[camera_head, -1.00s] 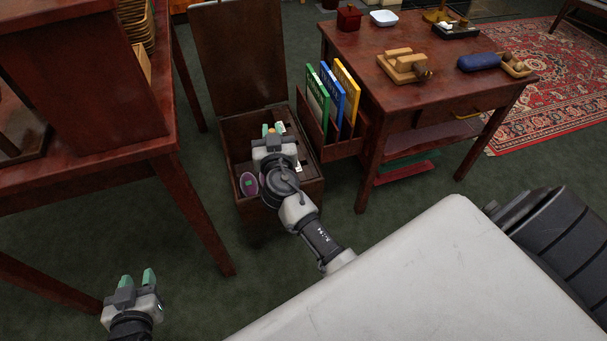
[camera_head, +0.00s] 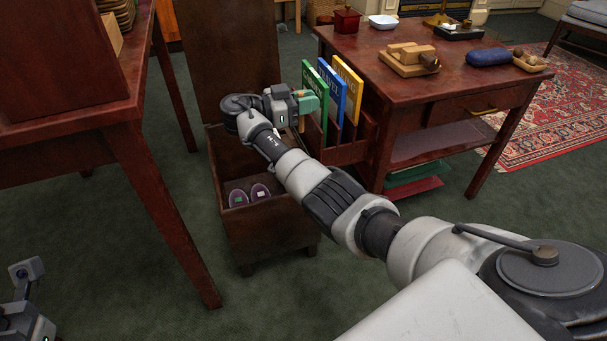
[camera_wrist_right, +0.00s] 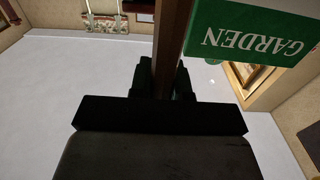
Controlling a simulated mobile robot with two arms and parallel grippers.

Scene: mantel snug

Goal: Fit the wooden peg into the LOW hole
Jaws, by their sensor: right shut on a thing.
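The bar runs up out of that picture, passing close to the green book (camera_wrist_right: 250,30). In the head view the peg is mostly hidden by the gripper. I cannot make out the LOW hole or its label; my right arm covers part of the chest. Part of my left arm shows at the lower left; its fingertips are unclear.
Two slippers (camera_head: 248,195) lie in the chest, whose lid (camera_head: 228,60) stands up behind. A blue book (camera_head: 330,90) and a yellow book (camera_head: 347,88) stand in a rack beside the desk (camera_head: 350,48). The desk carries wooden blocks (camera_head: 407,60) and a blue case (camera_head: 492,58).

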